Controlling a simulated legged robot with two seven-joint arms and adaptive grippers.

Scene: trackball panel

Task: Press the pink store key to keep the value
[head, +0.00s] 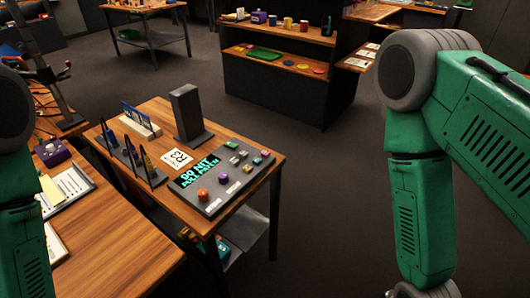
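A dark grey control panel (214,206) lies on the near wooden table. It has a dark screen with green lettering (195,172), an orange-red ball (203,194) and a purple knob (223,178). Several small keys sit toward its far right end. A small pinkish-red key or button (265,153) is at the far right corner; it looks like the pink key, but its label is too small to read. Neither gripper is in view. My green arms show at the left and right edges, and both run out of the frame, apart from the panel.
A dark upright block (187,112), a card marked R3 (177,160) and racks of thin upright items (140,160) stand behind and left of the panel. Another wooden table (115,260) adjoins at left. Open floor (325,200) lies right of the panel table.

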